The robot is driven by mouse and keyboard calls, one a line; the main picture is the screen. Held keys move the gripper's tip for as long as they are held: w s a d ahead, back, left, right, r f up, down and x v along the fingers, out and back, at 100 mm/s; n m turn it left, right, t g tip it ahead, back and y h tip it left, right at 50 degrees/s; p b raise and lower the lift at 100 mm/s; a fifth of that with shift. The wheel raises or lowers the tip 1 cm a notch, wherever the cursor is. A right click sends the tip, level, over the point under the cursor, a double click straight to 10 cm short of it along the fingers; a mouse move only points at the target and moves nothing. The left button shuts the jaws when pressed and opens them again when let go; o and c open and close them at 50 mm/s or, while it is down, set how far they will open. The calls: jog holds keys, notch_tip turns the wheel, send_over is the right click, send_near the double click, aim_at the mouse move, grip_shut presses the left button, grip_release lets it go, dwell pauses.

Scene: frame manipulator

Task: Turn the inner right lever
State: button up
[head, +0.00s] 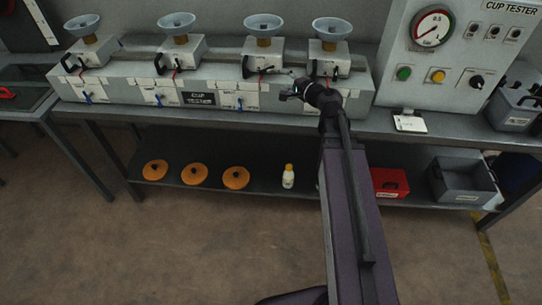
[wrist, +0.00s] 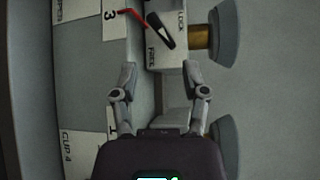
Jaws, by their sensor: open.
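The inner right lever (head: 258,68) is a dark handle on the front of the third box of the cup tester (head: 217,94). In the wrist view the lever (wrist: 160,31) lies tilted between the words LOCK and FREE, by a red piece and a label "3". My gripper (head: 290,91) is just right of and below that lever in the head view. In the wrist view my gripper (wrist: 161,72) has its fingers spread with nothing between them. The lever lies beyond the fingertips, apart from them. The gripper's own wrist hides part of the fingers in the head view.
The outer right lever (head: 315,68) is close to my gripper on the right. Cups (head: 264,24) stand above the boxes. A gauge panel (head: 440,60) stands at the right. Orange discs (head: 194,174), a bottle (head: 288,176) and a red box (head: 390,182) are on the lower shelf.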

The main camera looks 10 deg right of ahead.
jog(key=s+a+f+n+g+b, duration=0.2)
jog(key=f+b, duration=0.3)
jog(key=f, duration=0.3)
jog(key=s+a+f+n+g+b, duration=0.2)
jog(key=s+f+n+g+b, duration=0.1)
jog(key=f, duration=0.6)
jog(key=s+a+f+n+g+b, duration=0.2)
jog(key=s+a+f+n+b, duration=0.1)
jog(key=f+b, duration=0.5)
jog(key=shift+s+f+n+g+h, duration=0.3)
jog(key=shift+s+f+g, duration=0.1)
jog(key=shift+s, duration=0.4)
jog(key=s+d+f+n+g+h, duration=0.2)
jog(key=s+f+n+g+h, duration=0.3)
jog(key=s, duration=0.5)
jog(key=shift+s+d+f+g+h, duration=0.2)
jog(key=shift+f+g+h, duration=0.3)
jog(key=shift+g+h, duration=0.4)
